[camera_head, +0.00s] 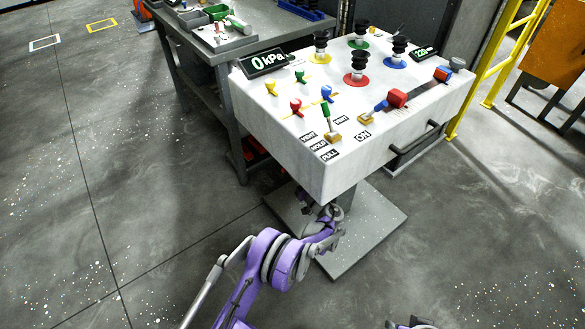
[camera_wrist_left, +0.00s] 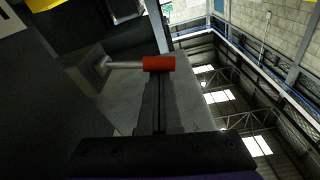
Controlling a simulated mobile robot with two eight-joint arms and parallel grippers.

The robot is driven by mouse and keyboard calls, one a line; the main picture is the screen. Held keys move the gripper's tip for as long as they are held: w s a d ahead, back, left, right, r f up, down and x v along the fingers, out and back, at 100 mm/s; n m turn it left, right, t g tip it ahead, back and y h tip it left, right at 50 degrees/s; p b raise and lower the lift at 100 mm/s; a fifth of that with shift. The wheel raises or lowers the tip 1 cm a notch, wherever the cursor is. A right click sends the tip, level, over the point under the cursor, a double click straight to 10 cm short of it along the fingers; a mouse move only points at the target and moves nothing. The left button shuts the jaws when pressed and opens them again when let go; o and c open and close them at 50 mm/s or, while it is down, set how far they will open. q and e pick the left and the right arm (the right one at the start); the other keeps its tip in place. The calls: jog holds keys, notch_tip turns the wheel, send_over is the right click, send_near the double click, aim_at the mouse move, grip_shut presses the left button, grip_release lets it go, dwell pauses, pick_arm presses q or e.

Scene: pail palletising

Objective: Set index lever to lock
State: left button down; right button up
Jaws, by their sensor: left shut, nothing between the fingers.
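A lever with a red cylindrical handle (camera_wrist_left: 159,63) and a pale metal stem (camera_wrist_left: 122,65) shows in the left wrist view. The stem runs left to a grey mount. My left gripper (camera_wrist_left: 157,82) is shut and empty, its tips just below the red handle; I cannot tell if they touch it. In the head view my left gripper (camera_head: 307,198) is low beside the console's pedestal, below the white console (camera_head: 300,150), and partly hidden. No lock marking can be read on this lever. My right gripper does not show clearly; only a piece of my arm shows at the bottom edge.
The console top carries a green lever (camera_head: 326,117), a blue lever (camera_head: 380,106), small coloured valves and several black suction cups. A black rail (camera_head: 418,147) juts from its front right. A grey workbench (camera_head: 205,75) stands behind left. The floor to the left is clear.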

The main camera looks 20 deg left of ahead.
pick_arm(q)
jog(key=f+n+b, duration=0.1)
jog(key=n, duration=0.2)
jog(key=f+n+g+b, duration=0.1)
jog(key=f+n, duration=0.1)
jog(key=n, duration=0.1)
jog(key=f+n+b, duration=0.2)
jog(key=shift+s+a+f+n+g+y, duration=0.1)
jog(key=shift+s+a+n+g+y, duration=0.1)
jog(key=shift+n+g+y, duration=0.15)
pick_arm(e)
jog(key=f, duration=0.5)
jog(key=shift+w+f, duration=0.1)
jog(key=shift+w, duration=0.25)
pick_arm(q)
jog(key=shift+d, duration=0.1)
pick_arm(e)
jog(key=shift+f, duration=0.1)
